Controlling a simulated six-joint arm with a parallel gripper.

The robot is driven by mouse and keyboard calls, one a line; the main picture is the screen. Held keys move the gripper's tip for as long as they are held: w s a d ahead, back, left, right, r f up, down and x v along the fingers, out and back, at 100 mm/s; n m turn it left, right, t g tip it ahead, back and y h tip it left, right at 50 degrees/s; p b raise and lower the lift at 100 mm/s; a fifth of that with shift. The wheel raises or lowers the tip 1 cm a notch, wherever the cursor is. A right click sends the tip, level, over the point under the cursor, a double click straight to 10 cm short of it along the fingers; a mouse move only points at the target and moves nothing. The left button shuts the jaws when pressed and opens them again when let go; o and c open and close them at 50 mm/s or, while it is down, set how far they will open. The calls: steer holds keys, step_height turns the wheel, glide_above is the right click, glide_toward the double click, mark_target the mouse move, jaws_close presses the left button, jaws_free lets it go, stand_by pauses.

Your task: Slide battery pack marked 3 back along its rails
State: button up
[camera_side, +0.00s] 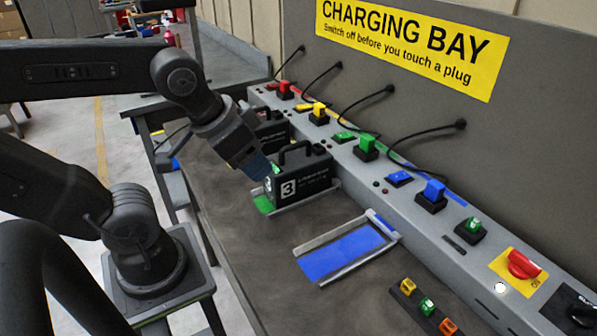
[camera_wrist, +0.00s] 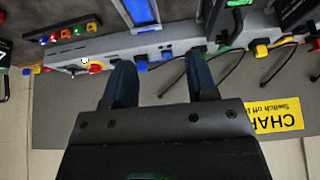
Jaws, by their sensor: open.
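The battery pack marked 3 (camera_side: 302,180) is a black case with a top handle. In the side view it stands upright on the green bay (camera_side: 264,204), with some green floor bare at its left end. My gripper (camera_side: 262,170) is open and tilted down at the pack's left end; I cannot tell whether it touches. In the wrist view my gripper's two dark fingers (camera_wrist: 161,80) are apart with nothing held between them. The pack's number is not readable in the wrist view.
An empty blue bay (camera_side: 345,254) with pale rails lies right of the pack. A charging console (camera_side: 460,243) with a green plug (camera_side: 367,146), a blue plug (camera_side: 433,191) and a red knob (camera_side: 523,264) runs behind. Another black pack (camera_side: 271,131) stands farther off. Cables arch above the console.

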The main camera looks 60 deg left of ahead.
steer(key=shift+o, duration=0.5)
steer(key=shift+o, duration=0.8)
steer(key=shift+w+a+r, duration=0.1)
steer(key=shift+w+r, duration=0.1)
steer(key=shift+w, duration=0.05)
steer(key=o, duration=0.5)
steer(key=shift+g, duration=0.8)
steer(key=w, duration=0.2)
steer(key=w+a+r, duration=0.1)
steer(key=w, duration=0.1)
steer(key=w+a+r, duration=0.1)
steer(key=w, duration=0.1)
steer(key=shift+w+a+r, duration=0.1)
steer(key=shift+a+r, duration=0.1)
steer(key=shift+c, duration=0.2)
steer(key=shift+o, duration=0.9)
steer(key=w+a+g, duration=0.1)
steer(key=w+a, duration=0.2)
steer(key=w, duration=0.2)
steer(key=shift+w+r, duration=0.25)
steer(key=shift+w, duration=0.05)
steer(key=g, duration=0.1)
glide_above(300, 167)
steer(key=w+d, duration=0.2)
steer(key=f, duration=0.1)
steer(key=w+a+f+g, duration=0.2)
steer(key=w+a+f, duration=0.3)
step_height(300, 167, down, 13)
steer(key=shift+w+r, duration=0.15)
steer(key=shift+r, duration=0.05)
